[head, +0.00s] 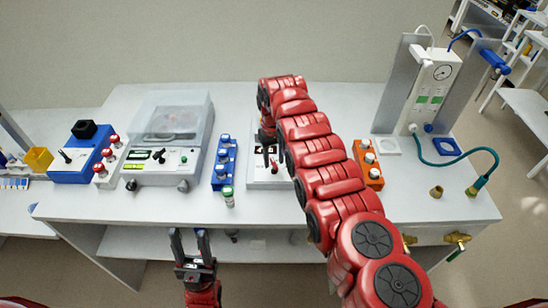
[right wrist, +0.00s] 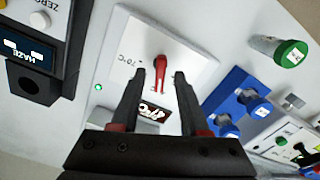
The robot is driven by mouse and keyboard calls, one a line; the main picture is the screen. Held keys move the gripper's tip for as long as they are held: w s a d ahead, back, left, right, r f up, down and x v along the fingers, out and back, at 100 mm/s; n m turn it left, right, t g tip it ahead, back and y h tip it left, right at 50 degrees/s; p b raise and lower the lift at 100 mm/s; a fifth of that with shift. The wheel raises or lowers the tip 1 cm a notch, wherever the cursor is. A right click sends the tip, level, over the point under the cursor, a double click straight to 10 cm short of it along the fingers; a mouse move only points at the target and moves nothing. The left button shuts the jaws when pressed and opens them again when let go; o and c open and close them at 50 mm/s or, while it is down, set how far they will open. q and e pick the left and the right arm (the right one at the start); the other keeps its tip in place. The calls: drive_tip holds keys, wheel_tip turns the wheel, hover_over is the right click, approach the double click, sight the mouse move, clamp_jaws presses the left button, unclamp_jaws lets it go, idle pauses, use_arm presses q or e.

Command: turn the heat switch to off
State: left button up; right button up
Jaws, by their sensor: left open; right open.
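My left gripper (head: 190,244) is open and empty in front of the table's front edge.
A lidded instrument (head: 165,160) is further left.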

drive_tip(key=shift+c, duration=0.2)
drive_tip(key=shift+f, duration=0.1)
clamp_jaws()
drive_tip(key=shift+f+n+b, duration=0.2)
drive_tip(key=shift+n+b, duration=0.4)
drive_tip(key=shift+b, duration=0.05)
drive_tip(key=n+b, duration=0.4)
drive_tip(key=shift+s+f, duration=0.1)
drive_tip(key=shift+r+n+b, duration=0.2)
drive_tip(key=shift+n+b, duration=0.45)
drive_tip(key=shift+n, duration=0.05)
drive_tip(key=shift+n+b, duration=0.3)
drive_tip(key=shift+n, duration=0.8)
